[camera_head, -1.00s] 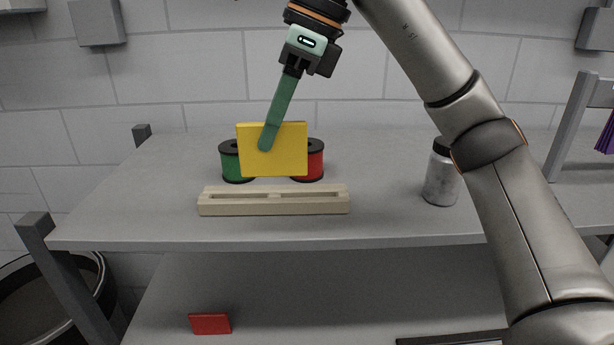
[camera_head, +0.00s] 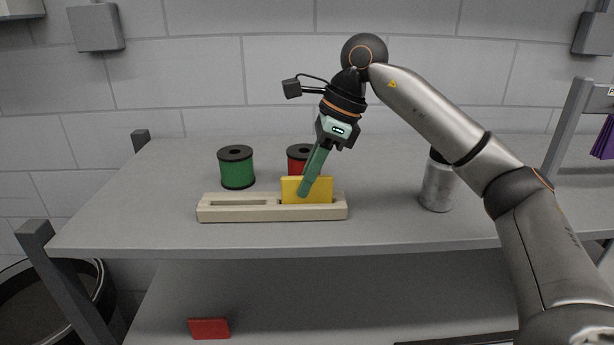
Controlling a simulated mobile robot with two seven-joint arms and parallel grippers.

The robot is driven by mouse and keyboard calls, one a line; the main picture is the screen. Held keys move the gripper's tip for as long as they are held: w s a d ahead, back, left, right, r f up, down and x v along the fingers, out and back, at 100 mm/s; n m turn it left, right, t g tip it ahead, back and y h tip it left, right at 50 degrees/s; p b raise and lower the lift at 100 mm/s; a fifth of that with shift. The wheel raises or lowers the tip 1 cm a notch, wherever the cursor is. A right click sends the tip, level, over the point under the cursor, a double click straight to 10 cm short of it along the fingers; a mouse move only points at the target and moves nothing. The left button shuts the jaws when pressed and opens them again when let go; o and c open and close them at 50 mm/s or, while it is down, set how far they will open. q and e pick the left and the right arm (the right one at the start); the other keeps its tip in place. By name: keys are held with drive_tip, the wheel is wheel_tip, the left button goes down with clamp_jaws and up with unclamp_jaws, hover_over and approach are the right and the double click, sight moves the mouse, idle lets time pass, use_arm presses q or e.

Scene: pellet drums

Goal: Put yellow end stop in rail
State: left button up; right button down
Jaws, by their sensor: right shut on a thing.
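The yellow end stop (camera_head: 321,190) is a flat plate standing upright at the right half of the beige rail (camera_head: 240,213). Its lower edge is hidden by the rail's front wall, in the right slot. My right gripper (camera_head: 306,189) is shut on the yellow end stop, its green finger slanting down across the plate's front. The rail's left slot is empty. My left gripper is not in view.
A green spool (camera_head: 237,168) and a red spool (camera_head: 297,158) stand behind the rail, the red one partly hidden. A grey jar (camera_head: 437,187) stands to the right, close to my right arm. A red plate (camera_head: 209,328) lies on the lower shelf.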

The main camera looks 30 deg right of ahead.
drive_tip(key=c, duration=1.3)
unclamp_jaws()
drive_tip(key=shift+f, duration=0.15)
drive_tip(key=shift+c, duration=0.2)
drive_tip(key=o, duration=0.4)
drive_tip(key=shift+o, duration=0.2)
drive_tip(key=shift+r, duration=0.35)
drive_tip(key=p+v, duration=0.2)
drive_tip(key=v, duration=0.9)
drive_tip(key=shift+r, duration=0.3)
drive_tip(key=shift+s+d, duration=0.1)
